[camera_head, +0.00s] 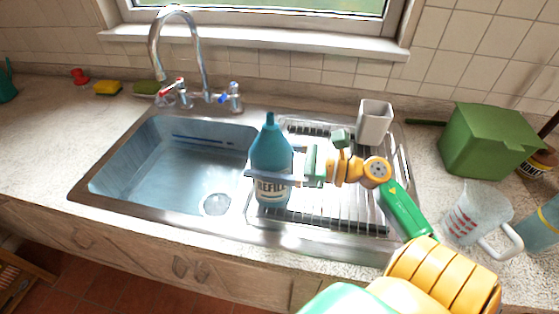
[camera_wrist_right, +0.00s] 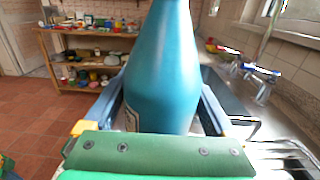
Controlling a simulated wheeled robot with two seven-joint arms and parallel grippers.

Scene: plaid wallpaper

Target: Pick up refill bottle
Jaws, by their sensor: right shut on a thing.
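The refill bottle (camera_head: 270,155) is teal with a narrow neck and a pale label reading REFILL. It is upright at the left side of the drainboard, beside the basin. My right gripper (camera_head: 271,178) reaches it from the right, its fingers around the lower body, shut on it. In the right wrist view, the bottle (camera_wrist_right: 165,65) fills the middle between the two blue fingers. The bottle's top is cut off there and its base is hidden behind the green gripper body. I cannot tell whether the base touches the drainboard. My left gripper is not in view.
The sink basin (camera_head: 180,170) is empty, with a faucet (camera_head: 200,55) behind it. A grey cup (camera_head: 374,122) stands at the drainboard's back right. A green box (camera_head: 485,140) and a measuring jug (camera_head: 478,212) stand on the right counter. The left counter is mostly clear.

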